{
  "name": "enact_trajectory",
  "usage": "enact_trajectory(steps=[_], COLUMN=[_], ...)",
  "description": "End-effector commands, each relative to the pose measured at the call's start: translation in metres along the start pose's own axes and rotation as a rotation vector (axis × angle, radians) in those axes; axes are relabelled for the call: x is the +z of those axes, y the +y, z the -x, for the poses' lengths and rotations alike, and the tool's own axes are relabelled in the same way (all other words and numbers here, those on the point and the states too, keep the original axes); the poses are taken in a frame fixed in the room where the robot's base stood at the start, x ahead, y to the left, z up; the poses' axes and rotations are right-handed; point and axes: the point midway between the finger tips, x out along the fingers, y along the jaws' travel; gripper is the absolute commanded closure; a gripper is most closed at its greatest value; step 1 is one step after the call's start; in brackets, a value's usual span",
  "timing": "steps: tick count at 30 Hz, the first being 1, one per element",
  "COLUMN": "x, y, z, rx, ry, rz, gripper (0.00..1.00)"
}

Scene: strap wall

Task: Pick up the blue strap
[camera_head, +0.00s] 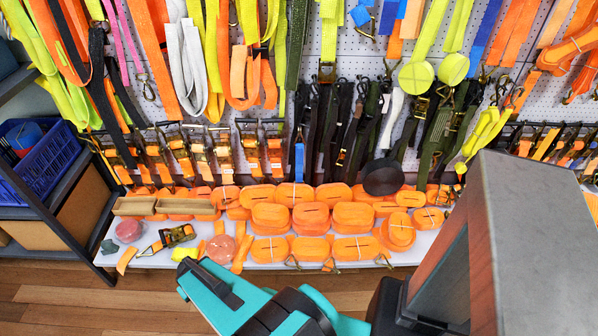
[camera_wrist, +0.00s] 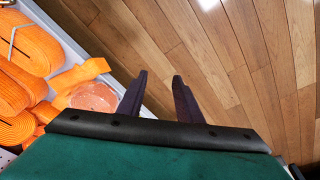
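Several blue straps show in the head view, and I cannot tell which one is meant. A short narrow blue strap (camera_head: 299,160) hangs low in the middle among black straps. A longer blue strap (camera_head: 483,38) hangs at the upper right beside orange ones. A blue piece (camera_head: 389,16) hangs at the top, right of centre. No blue strap shows in the wrist view. My gripper (camera_wrist: 160,76) is open and empty in the wrist view, its two dark fingers apart above the wooden floor, beside the shelf edge. Its fingers are not clear in the head view.
A low white shelf (camera_head: 350,262) holds many orange strap rolls (camera_head: 296,217) and a reddish roll (camera_wrist: 95,97). Straps and ratchets fill the pegboard. A dark rack with a blue basket (camera_head: 45,165) stands left. The wooden floor (camera_head: 90,305) in front is clear. A grey block (camera_head: 535,240) hides the right.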

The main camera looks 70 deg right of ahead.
Motion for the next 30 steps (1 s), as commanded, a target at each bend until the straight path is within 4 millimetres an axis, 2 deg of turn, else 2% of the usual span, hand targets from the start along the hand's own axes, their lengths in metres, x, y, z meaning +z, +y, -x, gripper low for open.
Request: enact_trajectory(steps=[1, 6, 11, 15, 22, 30], x=[-0.012, -0.050, -0.080, -0.101, -0.122, -0.124], y=[0.015, 0.063, 0.114, 0.163, 0.247, 0.349], z=[-0.011, -0.020, -0.023, -0.021, -0.009, 0.018], rx=[0.007, 0.035, 0.071, 0.110, 0.189, 0.304], ry=[0.044, 0.192, 0.330, 0.450, 0.646, 0.870], rz=[-0.034, -0.127, -0.209, -0.279, -0.378, -0.473], gripper=[0.68, 0.68, 0.68, 0.68, 0.68, 0.68])
